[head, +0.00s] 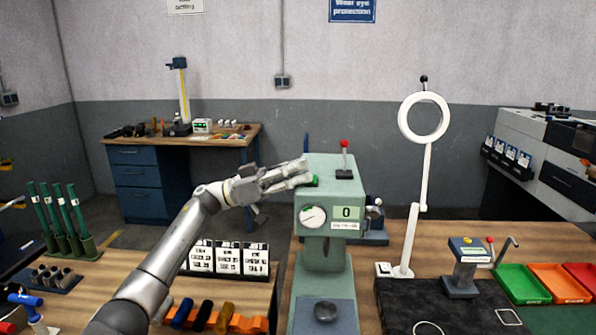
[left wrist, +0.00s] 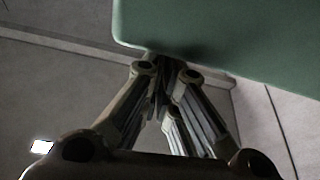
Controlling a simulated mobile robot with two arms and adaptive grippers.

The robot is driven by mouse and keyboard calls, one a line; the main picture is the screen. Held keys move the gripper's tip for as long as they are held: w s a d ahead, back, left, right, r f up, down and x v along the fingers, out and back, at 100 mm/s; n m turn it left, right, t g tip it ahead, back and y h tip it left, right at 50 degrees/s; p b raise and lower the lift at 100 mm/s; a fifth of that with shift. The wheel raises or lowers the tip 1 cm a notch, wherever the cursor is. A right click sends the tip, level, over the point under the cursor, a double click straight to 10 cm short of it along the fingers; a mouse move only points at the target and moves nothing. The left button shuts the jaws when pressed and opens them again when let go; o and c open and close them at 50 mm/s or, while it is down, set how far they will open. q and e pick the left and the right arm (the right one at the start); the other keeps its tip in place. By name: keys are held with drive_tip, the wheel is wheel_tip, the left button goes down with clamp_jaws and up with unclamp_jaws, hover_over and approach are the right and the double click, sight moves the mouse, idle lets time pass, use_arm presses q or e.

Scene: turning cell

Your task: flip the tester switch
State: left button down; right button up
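The tester (head: 325,257) is a pale green machine with a round dial and a display reading 0, standing at the front centre. A red-tipped lever (head: 345,147) stands upright on a black base on its top; it looks like the switch. A small bright green part (head: 315,181) sits at the top's left front edge. My left gripper (head: 306,172) reaches in from the left, with its fingertips beside that edge, left of the lever and apart from it. In the left wrist view its fingers (left wrist: 160,72) converge, seemingly shut with nothing between them, near a green surface (left wrist: 215,38). The right gripper is out of view.
A white ring lamp (head: 426,180) stands on the bench to the right. Labelled cards (head: 228,258) and an orange rack (head: 245,323) lie below my left arm. A workbench (head: 185,141) stands behind.

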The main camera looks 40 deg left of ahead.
use_arm(q)
drive_tip(key=shift+d+r+p, duration=0.1)
drive_tip(key=shift+r+p, duration=0.05)
drive_tip(key=shift+p, duration=0.45)
drive_tip(key=r+p, duration=0.3)
drive_tip(key=r, duration=0.1)
drive_tip(key=shift+s+d+p, duration=0.15)
drive_tip(key=shift+s+p, duration=0.05)
drive_tip(key=shift+p, duration=0.15)
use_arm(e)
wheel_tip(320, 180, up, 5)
use_arm(q)
drive_tip(key=b+v, duration=0.5)
drive_tip(key=v, duration=0.5)
drive_tip(key=shift+w+a+b, duration=0.2)
drive_tip(key=shift+a+b, duration=0.1)
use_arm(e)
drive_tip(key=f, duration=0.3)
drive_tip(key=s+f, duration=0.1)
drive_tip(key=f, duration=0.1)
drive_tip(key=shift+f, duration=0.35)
use_arm(q)
drive_tip(key=shift+f, duration=0.1)
